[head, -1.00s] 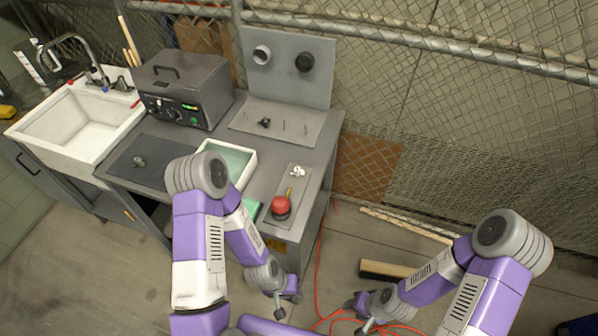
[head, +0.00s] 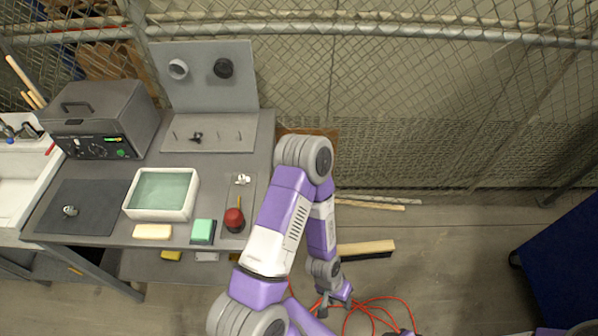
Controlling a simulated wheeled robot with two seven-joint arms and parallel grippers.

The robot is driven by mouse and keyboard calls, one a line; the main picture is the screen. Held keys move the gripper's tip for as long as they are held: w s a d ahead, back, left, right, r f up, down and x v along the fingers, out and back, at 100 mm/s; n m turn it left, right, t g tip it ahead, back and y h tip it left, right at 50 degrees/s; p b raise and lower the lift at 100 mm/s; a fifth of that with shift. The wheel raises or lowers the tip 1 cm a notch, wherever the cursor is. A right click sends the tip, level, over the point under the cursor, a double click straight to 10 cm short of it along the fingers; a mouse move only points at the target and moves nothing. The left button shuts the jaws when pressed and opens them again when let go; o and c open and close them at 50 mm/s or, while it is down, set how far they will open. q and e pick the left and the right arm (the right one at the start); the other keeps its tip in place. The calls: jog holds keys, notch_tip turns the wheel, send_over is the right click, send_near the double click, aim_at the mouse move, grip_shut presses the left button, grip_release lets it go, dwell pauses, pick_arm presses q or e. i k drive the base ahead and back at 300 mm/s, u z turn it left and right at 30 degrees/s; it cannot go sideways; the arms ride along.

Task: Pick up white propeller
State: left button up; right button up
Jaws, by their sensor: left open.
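The small white propeller (head: 242,179) lies at the back end of a narrow grey tray (head: 249,193) near the bench's right side. My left gripper (head: 334,308) is open and empty, low over the floor, to the right of the bench and well away from the propeller. A dark propeller (head: 196,137) sits on a pegged plate, and a grey one (head: 70,211) lies on a dark mat. Only a small tip, apparently of my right gripper (head: 405,332), shows at the bottom edge; its jaws are hidden.
A red-topped object (head: 234,220) stands in front of the propeller. A water tank (head: 191,202), a green sponge (head: 203,231) and a grey machine (head: 100,118) are on the bench (head: 100,165). An orange cable and brush lie on the floor.

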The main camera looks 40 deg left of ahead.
aim_at(242, 181)
jog(key=z, duration=0.4)
jog(key=i, duration=1)
jog(key=u, duration=2.5)
